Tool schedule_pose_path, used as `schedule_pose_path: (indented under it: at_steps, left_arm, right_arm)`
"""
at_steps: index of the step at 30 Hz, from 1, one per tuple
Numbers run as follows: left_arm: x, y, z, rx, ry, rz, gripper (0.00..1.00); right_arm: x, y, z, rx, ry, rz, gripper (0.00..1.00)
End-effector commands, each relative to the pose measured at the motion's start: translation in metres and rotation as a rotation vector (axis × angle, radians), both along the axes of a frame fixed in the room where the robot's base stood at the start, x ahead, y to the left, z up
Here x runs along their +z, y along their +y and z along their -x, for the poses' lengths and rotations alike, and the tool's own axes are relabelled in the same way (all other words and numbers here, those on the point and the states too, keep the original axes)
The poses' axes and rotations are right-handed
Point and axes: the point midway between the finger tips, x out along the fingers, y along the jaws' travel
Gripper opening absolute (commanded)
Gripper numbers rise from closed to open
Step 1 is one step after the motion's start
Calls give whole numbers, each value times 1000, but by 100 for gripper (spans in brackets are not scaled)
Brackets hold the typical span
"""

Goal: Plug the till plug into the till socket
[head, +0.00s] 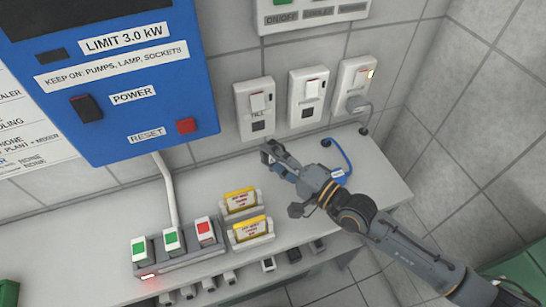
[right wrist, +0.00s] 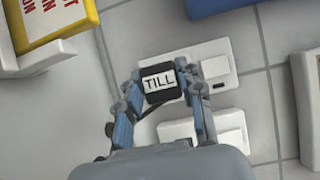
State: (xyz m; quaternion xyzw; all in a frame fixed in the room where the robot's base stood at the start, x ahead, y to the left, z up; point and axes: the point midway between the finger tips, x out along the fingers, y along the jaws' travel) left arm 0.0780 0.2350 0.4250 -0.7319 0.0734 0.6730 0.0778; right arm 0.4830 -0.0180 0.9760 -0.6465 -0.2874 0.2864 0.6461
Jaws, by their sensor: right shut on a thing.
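The till plug (right wrist: 160,83) is a dark block with a white TILL label, held between both fingers of my right gripper (right wrist: 162,95) in the right wrist view. In the head view my right gripper (head: 272,153) is low in front of the till socket (head: 257,124), a white wall plate marked TILL with a switch above. The plug looks apart from that socket there. In the right wrist view the plug overlaps a white plate (right wrist: 216,62); I cannot tell the depth between them. My left gripper is not in view.
A blue cord (head: 342,152) lies on the shelf (head: 190,197). Yellow-topped card holders (head: 240,201) and a switch strip (head: 185,255) stand left. A blue panel (head: 150,75) hangs above.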

Motion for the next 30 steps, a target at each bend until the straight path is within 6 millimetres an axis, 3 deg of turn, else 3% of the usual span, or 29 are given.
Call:
schedule_pose_path:
  at_steps: [13, 30]
  left_arm:
    - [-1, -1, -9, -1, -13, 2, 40]
    - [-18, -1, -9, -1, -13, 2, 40]
  right_arm:
    - [0, 1, -4, -1, -1, 0, 9]
    - [-1, 16, -49, 1, -2, -1, 9]
